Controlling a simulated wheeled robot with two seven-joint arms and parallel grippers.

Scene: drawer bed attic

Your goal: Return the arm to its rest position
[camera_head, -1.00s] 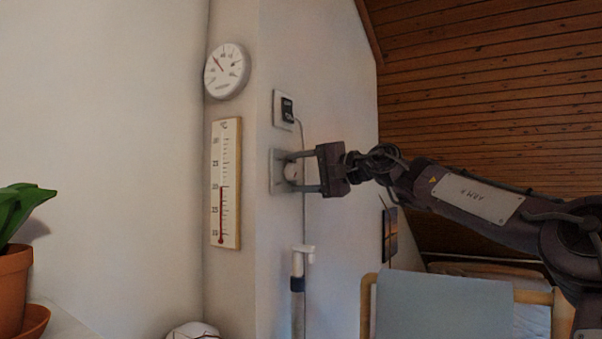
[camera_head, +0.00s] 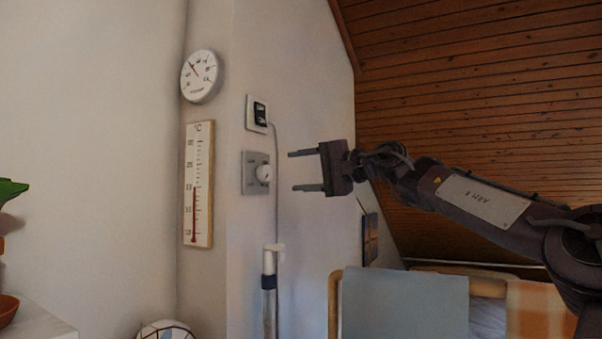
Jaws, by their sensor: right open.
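My right gripper (camera_head: 307,171) is open and empty, its two fingers pointing left toward the wall. It stands in the air to the right of a white round knob (camera_head: 264,173) on a grey wall plate (camera_head: 248,186), with a clear gap between them. My right arm comes in from the right edge. My left gripper is not in view.
A round dial (camera_head: 201,77) and a thermometer (camera_head: 198,184) hang to the left. A white pole (camera_head: 269,262) stands below. A bed with a blue-grey cover (camera_head: 405,303) is at the lower right.

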